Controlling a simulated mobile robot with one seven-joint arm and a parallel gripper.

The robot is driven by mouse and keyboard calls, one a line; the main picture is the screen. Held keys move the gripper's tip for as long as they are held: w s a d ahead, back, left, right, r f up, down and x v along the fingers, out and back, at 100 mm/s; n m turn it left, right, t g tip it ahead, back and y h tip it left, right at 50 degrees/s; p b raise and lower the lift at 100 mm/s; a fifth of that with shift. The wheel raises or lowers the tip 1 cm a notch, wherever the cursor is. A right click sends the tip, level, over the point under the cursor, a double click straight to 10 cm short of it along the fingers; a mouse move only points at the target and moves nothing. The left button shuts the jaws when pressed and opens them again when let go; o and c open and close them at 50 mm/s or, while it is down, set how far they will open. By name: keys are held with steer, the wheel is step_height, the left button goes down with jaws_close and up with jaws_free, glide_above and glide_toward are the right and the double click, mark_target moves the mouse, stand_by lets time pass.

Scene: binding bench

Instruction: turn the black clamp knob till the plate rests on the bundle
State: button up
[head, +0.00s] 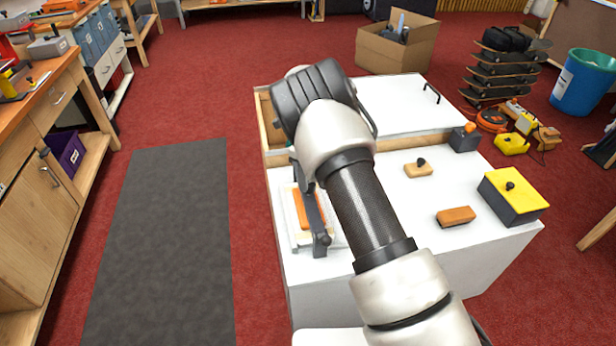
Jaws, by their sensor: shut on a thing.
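The binding clamp stands on the left part of the white bench top, with a dark bar (313,212) over an orange bundle (300,208) on a pale base (297,242). The bundle is partly covered by the bar and by my arm. My arm reaches over the bench and bends down at the clamp's far end. I cannot see the black clamp knob. Whether the plate touches the bundle cannot be made out from here.
On the bench, right of my arm, are a small wooden block with a black knob (418,169), an orange-brown block (456,216) and a yellow-topped dark box (513,196). A grey block (463,138) stands farther back. A grey mat (160,240) lies on clear floor at left.

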steer(key=shift+w+r, duration=0.25)
steer(key=shift+r, duration=0.05)
steer(key=o, duration=1.1)
steer(key=shift+s, duration=0.1)
steer(key=shift+f, duration=0.15)
steer(key=shift+s, duration=0.1)
step_height(320, 180, up, 18)
steer(key=p, duration=0.2)
steer(key=shift+f, duration=0.25)
